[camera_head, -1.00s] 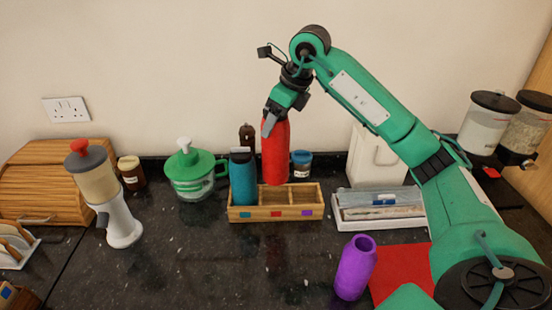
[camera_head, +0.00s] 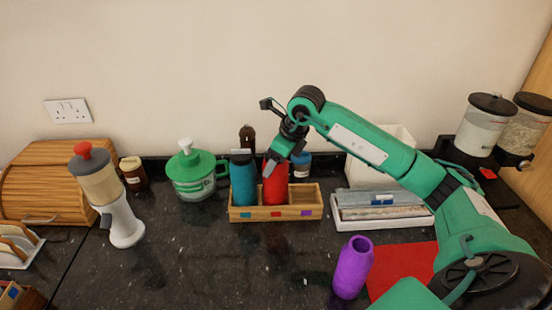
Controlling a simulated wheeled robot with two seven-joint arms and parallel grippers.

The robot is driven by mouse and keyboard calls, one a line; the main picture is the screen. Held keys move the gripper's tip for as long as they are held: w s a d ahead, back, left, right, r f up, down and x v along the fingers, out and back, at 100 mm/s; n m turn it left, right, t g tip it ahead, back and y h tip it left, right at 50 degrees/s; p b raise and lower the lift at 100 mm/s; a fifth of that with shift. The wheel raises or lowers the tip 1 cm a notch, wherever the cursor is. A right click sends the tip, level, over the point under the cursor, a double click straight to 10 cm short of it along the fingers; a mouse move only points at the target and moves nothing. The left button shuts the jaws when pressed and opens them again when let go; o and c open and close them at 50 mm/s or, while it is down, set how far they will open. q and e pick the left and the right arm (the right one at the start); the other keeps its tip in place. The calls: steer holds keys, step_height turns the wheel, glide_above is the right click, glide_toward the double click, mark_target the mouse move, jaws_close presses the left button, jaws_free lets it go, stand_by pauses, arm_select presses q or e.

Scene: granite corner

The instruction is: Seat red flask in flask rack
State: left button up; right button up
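The wooden flask rack (camera_head: 248,214) stands on the dark counter near the back wall. The red flask (camera_head: 275,188) is upright in its middle compartment, above the red mark. The teal flask (camera_head: 243,180) is in the left compartment; the right compartment is empty. My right gripper (camera_head: 270,166) is at the top of the red flask with a finger against its side. The far finger is hidden, but the gripper appears shut on the flask. The purple flask (camera_head: 353,268) stands on the counter in front of the rack, to the right. My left gripper is out of view.
A red mat (camera_head: 405,268) lies right of the purple flask. A white tray (camera_head: 380,217) sits right of the rack. A green-lidded jug (camera_head: 190,172) and a grinder (camera_head: 110,195) stand to the left. The front middle counter is clear.

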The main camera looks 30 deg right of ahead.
steer(key=shift+r, duration=0.1)
steer(key=o, duration=1.6)
steer(key=b+v, duration=0.2)
steer(key=v, duration=1)
steer(key=shift+r, duration=0.1)
